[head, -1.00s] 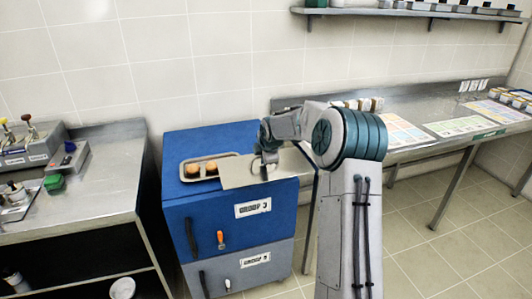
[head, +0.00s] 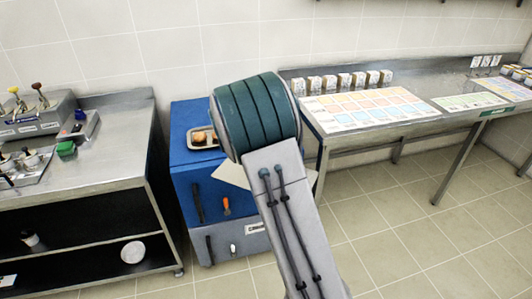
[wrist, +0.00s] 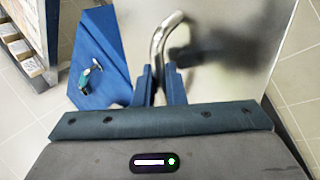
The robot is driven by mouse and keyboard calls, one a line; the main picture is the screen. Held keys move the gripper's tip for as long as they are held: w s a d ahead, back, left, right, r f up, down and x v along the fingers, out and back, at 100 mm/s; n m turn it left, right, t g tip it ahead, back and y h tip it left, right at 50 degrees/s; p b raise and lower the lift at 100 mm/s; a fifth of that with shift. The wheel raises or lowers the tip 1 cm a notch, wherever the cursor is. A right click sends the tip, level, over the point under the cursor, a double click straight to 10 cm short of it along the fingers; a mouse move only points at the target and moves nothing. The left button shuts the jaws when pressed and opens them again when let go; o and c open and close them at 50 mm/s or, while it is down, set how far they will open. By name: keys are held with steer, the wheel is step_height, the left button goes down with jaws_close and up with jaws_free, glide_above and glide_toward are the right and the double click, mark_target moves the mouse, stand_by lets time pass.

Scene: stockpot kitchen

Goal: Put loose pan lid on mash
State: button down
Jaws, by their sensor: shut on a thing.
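The loose pan lid (wrist: 238,50) is a flat grey metal sheet with a bent metal bar handle (wrist: 160,42). My gripper (wrist: 161,90) is shut on this handle in the wrist view, and the sheet spreads to the right beyond the fingers. In the head view a pale edge of the lid (head: 231,175) shows beside the blue cabinet, while my arm hides the gripper and most of the lid. I cannot make out a pan labelled mash; the labels on the left counter are too small to read.
The blue cabinet (head: 184,180) has a tray (head: 191,143) of round orange-brown items on top. A steel counter (head: 115,150) with pans and knobbed handles stands at left. A long steel table (head: 335,142) with cards and small boxes stands at right. Tiled floor (head: 390,230) is open in front.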

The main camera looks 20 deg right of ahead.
steer(key=s+a+f+m+g+h, duration=0.1)
steer(key=s+a+f+m+g, duration=0.1)
steer(key=s+m, duration=0.3)
steer(key=s+a+f+m+g+h, duration=0.1)
steer(key=s+a+f+m+g, duration=0.1)
steer(key=s, duration=0.7)
steer(key=shift+a+f+m+g, duration=0.2)
steer(key=shift+f+m+g, duration=0.4)
steer(key=shift+f+m, duration=0.75)
